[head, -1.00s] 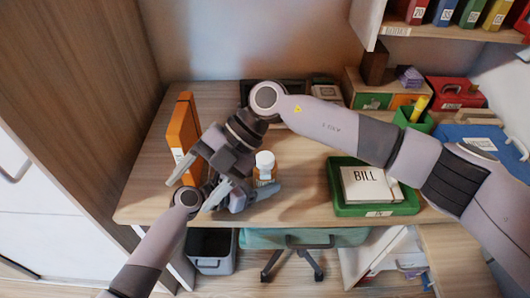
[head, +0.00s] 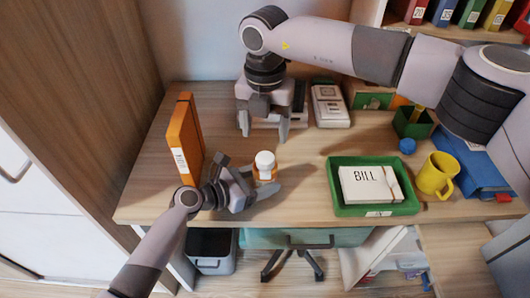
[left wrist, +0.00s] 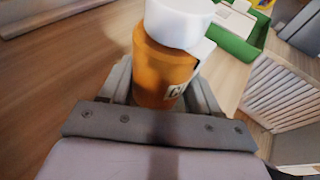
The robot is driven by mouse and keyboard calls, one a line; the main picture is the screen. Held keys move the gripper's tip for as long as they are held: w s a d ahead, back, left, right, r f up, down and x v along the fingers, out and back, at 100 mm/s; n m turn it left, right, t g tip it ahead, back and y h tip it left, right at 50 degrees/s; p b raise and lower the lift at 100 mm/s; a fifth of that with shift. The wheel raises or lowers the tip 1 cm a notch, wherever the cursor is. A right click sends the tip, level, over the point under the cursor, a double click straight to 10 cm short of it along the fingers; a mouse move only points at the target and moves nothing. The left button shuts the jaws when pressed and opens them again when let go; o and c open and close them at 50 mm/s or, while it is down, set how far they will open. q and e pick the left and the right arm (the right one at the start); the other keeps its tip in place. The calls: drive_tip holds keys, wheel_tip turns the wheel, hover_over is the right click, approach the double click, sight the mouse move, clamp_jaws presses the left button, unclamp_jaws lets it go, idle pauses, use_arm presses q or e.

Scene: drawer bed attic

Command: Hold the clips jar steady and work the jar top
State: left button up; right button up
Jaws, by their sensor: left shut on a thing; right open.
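The clips jar (head: 265,178) is a small orange bottle with a partly visible label, standing upright on the desk. Its white jar top (head: 265,158) sits on it. In the left wrist view the jar (left wrist: 160,70) is between my fingers, with the white top (left wrist: 178,20) above them. My left gripper (head: 256,180) is shut on the jar's body from the left and front. My right gripper (head: 264,128) is open and empty, pointing down behind the jar and apart from it.
An orange binder (head: 185,140) stands left of the jar. A green tray (head: 345,208) with a BILL paper lies to the right. Desk between jar and tray is clear.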

sight(265, 158)
wheel_tip(265, 158, down, 8)
drive_tip(key=shift+c, duration=0.4)
drive_tip(key=c, duration=1)
